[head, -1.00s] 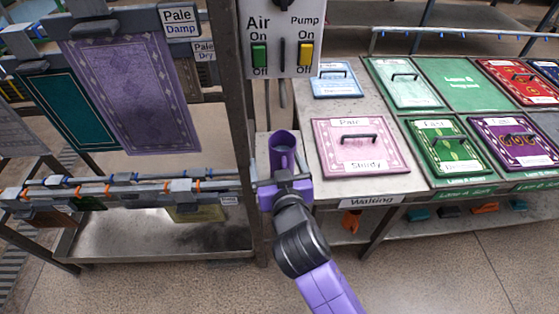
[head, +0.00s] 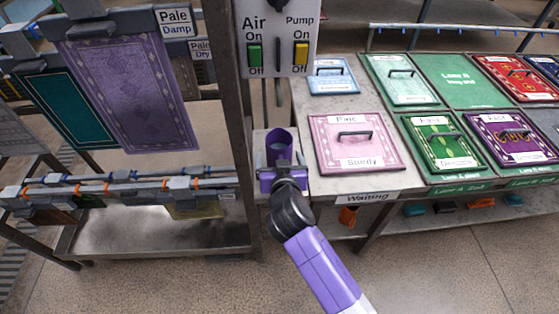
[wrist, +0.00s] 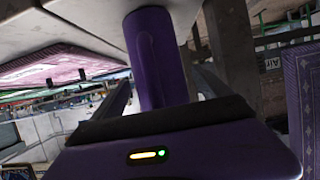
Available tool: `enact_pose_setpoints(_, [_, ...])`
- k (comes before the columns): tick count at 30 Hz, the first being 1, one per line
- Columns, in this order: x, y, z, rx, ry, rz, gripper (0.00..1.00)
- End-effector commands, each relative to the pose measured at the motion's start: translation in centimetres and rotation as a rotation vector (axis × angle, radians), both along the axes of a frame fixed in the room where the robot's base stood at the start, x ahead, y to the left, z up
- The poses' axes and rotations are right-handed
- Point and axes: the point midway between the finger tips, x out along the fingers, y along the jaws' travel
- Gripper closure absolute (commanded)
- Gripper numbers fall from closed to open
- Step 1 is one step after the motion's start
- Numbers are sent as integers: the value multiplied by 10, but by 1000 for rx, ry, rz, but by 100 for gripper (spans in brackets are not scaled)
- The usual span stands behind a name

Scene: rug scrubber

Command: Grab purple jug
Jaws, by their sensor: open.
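The purple jug (head: 279,146) stands upright on a small ledge beside the grey post, left of the waiting table. Its open top shows in the head view. In the wrist view the jug (wrist: 152,58) rises straight ahead, between my two dark fingers. My gripper (head: 281,168) is open and sits at the near side of the jug, with a finger on either side of it. The lower part of the jug is hidden behind my gripper in the head view. I cannot tell whether the fingers touch it.
The grey post (head: 237,120) stands close on the left, with the Air and Pump switch panel (head: 277,40) above. The waiting table with a pink rug (head: 352,145) is close on the right. A rail with orange clips (head: 120,186) runs to the left.

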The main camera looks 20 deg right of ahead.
Motion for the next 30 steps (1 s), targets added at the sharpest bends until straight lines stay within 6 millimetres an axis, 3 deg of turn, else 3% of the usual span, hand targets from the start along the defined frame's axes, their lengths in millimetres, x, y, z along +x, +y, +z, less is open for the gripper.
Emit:
enact_pose_setpoints(10, [6,-1,-3,1,0,2,14])
enact_pose_setpoints(23, [5,-1,-3,0,0,1,98])
enact_pose_setpoints(30, [6,-1,0,-1,-4,2,100])
